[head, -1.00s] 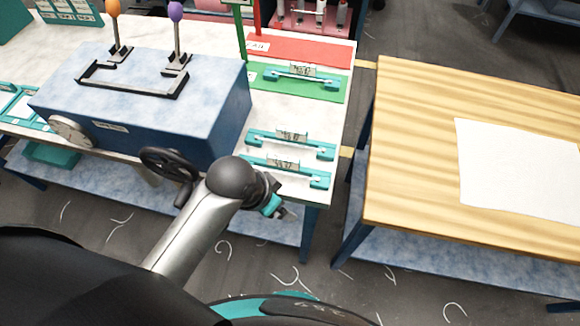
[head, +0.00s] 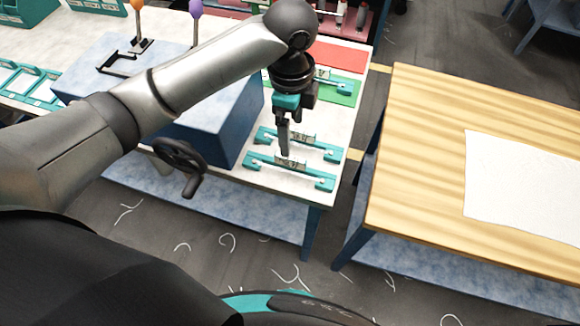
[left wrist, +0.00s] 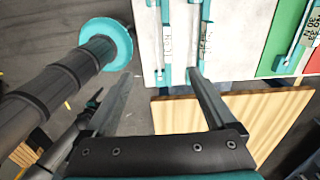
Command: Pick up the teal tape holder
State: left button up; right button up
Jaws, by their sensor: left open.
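Three teal tape holders lie on the white table (head: 347,120). The front tape holder (head: 308,178) is nearest the table's front edge, the second tape holder (head: 325,150) is just behind it, and the third tape holder (head: 347,87) lies on a green mat. My left gripper (head: 285,150) points down over the front two, open and empty. In the left wrist view the front tape holder (left wrist: 166,40) shows between the finger lines, and the second (left wrist: 195,40) lines up with the right finger. The height gap is hard to judge. My right gripper is not in view.
A blue machine box (head: 235,125) with a black handwheel (head: 180,160) stands left of the tape holders. A red mat (head: 345,57) lies behind the green mat (head: 350,97). A wooden table (head: 420,150) with a white sheet (head: 525,185) stands to the right, across a gap.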

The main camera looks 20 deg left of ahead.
pick_arm(q)
jog(key=b, duration=0.1)
send_over(287, 168)
jog(key=f, duration=0.9)
jog(key=shift+s+d+f, duration=0.2)
jog(key=shift+d+f, duration=0.1)
jog(key=shift+d, duration=0.1)
jog(key=shift+w+a+f+b, duration=0.1)
jog(key=shift+a+f+b, duration=0.1)
jog(key=shift+f, duration=1.15)
jog(key=shift+a+f+b, duration=0.15)
jog(key=shift+f, duration=1.2)
grip_shut()
jog(key=shift+r, duration=0.1)
notch_tip(287, 168, up, 20)
jog(key=p, duration=0.2)
jog(key=shift+p, duration=0.3)
